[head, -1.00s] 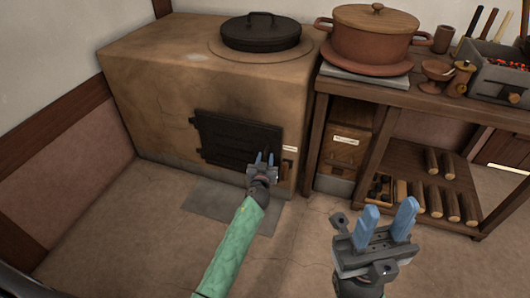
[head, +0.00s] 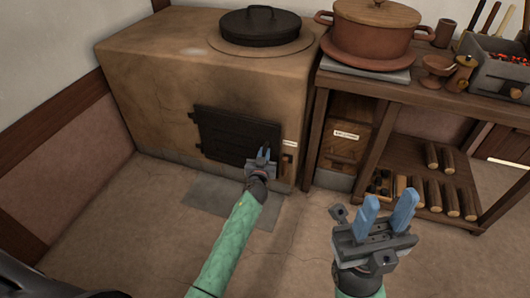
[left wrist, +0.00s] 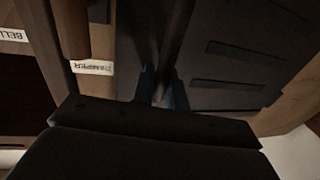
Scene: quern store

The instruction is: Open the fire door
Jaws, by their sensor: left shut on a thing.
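The fire door (head: 222,135) is a dark, slatted metal panel in the front of the clay stove. It looks closed, flush with the stove front. My left gripper (head: 263,154) is at the door's right side, its blue fingers shut on the dark upright handle. In the left wrist view the handle (left wrist: 172,45) runs down between the fingers (left wrist: 161,88), with the slatted door (left wrist: 235,62) to its right. The fingers hide part of the handle. My right gripper (head: 387,217) is open and empty, in front of the shelf, away from the door.
The clay stove (head: 150,80) carries a black lidded pot (head: 260,28). The wooden shelf (head: 318,125) stands close on the right, with a clay pot (head: 375,35) on top and logs (head: 450,195) below. A damper label (left wrist: 92,67) is beside the door. The floor at left is clear.

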